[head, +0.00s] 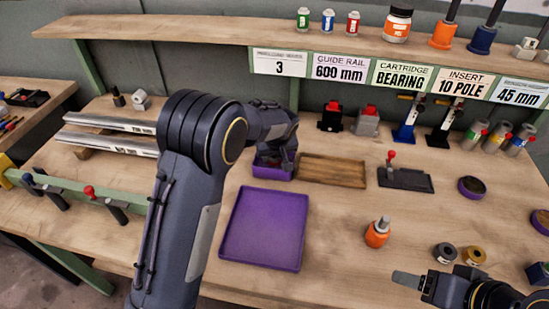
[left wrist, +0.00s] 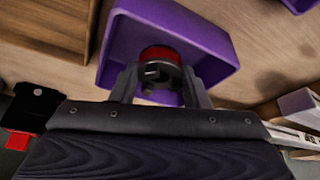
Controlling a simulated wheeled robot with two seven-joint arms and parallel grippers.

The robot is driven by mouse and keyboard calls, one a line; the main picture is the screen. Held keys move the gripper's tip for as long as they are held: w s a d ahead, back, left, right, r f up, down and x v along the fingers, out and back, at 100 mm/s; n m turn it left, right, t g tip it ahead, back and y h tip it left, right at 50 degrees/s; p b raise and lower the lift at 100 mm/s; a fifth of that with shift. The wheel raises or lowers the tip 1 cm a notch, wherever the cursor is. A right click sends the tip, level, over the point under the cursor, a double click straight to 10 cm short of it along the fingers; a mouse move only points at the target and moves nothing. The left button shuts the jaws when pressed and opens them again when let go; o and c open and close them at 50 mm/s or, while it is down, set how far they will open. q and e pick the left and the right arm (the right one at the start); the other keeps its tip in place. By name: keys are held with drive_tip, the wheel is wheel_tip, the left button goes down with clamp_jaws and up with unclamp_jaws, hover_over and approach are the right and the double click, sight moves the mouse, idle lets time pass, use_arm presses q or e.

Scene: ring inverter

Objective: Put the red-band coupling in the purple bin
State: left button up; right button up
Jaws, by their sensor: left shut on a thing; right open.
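The red-band coupling (left wrist: 160,62) is between the fingers of my left gripper (left wrist: 160,88) in the left wrist view, its red band and dark end showing. The gripper is shut on it. The purple bin (left wrist: 210,32) lies beyond and around it in that view; how deep the coupling sits relative to the rim I cannot tell. In the head view my left gripper (head: 276,158) points down over the small purple bin (head: 265,174), and the coupling is hidden by it. My right gripper (head: 412,281) is open and empty at the lower right, partly cut off.
A wide, shallow purple tray (head: 262,230) lies in front of the bin. A wooden tray (head: 332,170) stands right beside it. A dark fixture with a red knob (head: 405,179), an orange-based part (head: 377,233) and several banded cylinders (head: 497,136) are further right.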

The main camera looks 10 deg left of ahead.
use_arm(q)
drive_tip(key=shift+f, duration=0.85)
drive_tip(key=shift+f, duration=0.1)
drive_tip(key=o, duration=1.1)
drive_tip(key=shift+o, duration=0.2)
